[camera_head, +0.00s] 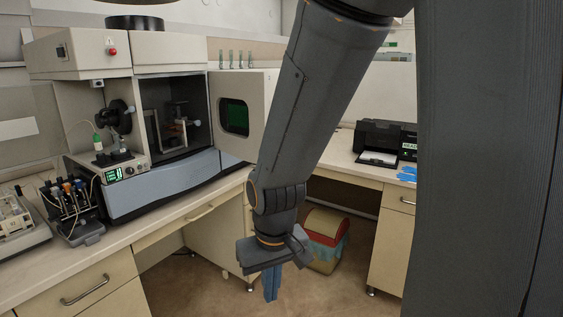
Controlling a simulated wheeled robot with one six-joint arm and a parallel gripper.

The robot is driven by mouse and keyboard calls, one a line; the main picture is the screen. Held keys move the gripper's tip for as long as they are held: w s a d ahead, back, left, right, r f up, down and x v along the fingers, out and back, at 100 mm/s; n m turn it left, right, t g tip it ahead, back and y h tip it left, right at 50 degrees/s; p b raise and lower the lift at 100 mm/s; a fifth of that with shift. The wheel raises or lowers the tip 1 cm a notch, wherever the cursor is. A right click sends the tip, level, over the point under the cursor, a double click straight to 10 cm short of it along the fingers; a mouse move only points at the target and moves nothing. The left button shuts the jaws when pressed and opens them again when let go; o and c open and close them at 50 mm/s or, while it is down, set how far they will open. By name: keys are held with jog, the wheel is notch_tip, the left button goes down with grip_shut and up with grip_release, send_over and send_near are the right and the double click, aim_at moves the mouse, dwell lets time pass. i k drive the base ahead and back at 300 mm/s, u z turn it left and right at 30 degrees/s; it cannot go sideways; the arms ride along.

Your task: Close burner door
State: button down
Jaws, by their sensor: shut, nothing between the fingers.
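The spectrometer (165,185) stands on the bench at left, a beige and grey-blue cabinet. Its dark burner compartment (195,135) is exposed, with burner parts inside. The burner door (256,100), a beige panel with a dark green window, stands swung open to the right of the compartment. My gripper (270,284) is shut and empty, pointing down in front of the bench's right part. It is apart from the door, lower and to the right in the picture. My arm passes close to the door's right edge in the picture.
A pump with several tubes (73,208) stands at the left front of the bench. A black printer (384,142) and blue gloves (408,174) are on the right bench. A bin (325,240) stands on the floor behind my gripper. Open floor (200,287) lies below.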

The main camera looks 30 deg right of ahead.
aim_at(243, 115)
jog(key=k, duration=1.05)
jog(key=z, duration=0.75)
jog(key=i, duration=0.7)
jog(key=z, duration=0.6)
jog(key=i, duration=1.45)
jog(key=u, duration=0.8)
